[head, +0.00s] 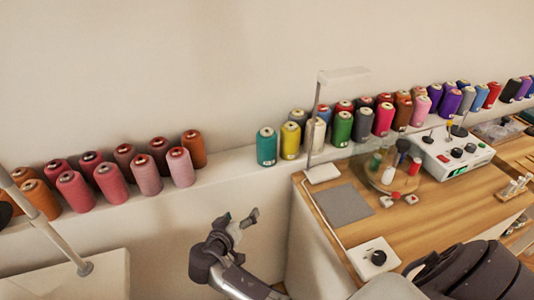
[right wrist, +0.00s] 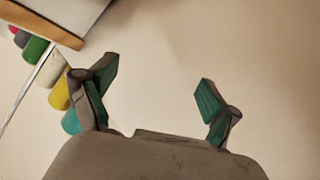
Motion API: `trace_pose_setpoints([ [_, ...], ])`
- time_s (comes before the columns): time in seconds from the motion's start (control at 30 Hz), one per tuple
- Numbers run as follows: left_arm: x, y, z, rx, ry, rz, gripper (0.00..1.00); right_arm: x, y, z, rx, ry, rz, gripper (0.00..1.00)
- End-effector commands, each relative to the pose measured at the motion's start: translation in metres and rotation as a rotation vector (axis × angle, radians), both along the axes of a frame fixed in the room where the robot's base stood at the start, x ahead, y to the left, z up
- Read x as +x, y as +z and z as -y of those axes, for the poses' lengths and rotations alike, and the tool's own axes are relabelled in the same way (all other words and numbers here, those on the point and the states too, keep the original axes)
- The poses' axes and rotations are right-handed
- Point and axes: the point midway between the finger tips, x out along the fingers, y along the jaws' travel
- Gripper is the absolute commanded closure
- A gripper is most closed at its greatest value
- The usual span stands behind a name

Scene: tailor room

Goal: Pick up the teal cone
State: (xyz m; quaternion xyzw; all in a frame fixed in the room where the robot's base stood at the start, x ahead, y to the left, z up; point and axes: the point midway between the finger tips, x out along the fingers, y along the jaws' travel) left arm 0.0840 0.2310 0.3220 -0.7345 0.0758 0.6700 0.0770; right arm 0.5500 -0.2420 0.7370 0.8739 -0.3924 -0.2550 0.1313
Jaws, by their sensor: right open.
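The teal cone (head: 266,147) stands upright on the white ledge in the head view, at the left end of the row behind the table. In the right wrist view the teal cone (right wrist: 71,122) is partly hidden behind a finger at the left. My right gripper (head: 239,221) is open and empty, in front of the ledge and lower left of the cone, apart from it. In the right wrist view its spread fingers (right wrist: 157,88) have only bare wall between them. My left gripper is not in view.
A yellow cone (head: 290,140) stands close to the right of the teal one, with more cones beyond. A lamp post (head: 314,120) rises from the wooden table (head: 430,215). The ledge (head: 228,165) is clear left of the teal cone, up to several reddish cones (head: 148,174).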

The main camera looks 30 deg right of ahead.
Motion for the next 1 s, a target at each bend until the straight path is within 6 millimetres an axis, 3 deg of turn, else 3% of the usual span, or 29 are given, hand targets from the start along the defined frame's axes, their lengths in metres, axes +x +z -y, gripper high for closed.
trace_pose_setpoints([
  [0.03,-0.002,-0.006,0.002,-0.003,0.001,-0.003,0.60,0.006,0.039,0.000,-0.011,-0.063,0.130,0.11],
  [0.1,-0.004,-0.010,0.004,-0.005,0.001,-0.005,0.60,0.005,0.086,0.002,-0.021,-0.153,0.294,0.11],
  [0.2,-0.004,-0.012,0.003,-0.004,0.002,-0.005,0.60,-0.003,0.134,0.004,-0.021,-0.248,0.474,0.11],
  [0.27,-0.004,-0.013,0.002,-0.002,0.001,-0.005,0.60,-0.008,0.150,0.004,-0.018,-0.285,0.543,0.11],
  [0.37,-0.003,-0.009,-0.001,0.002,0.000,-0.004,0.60,0.002,0.160,0.006,-0.047,-0.275,0.582,0.11],
  [0.73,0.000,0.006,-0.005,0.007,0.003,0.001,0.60,0.031,0.162,0.066,-0.054,-0.273,0.584,0.11],
  [1.0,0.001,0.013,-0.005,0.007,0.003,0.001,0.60,0.040,0.164,0.085,-0.052,-0.273,0.583,0.11],
])
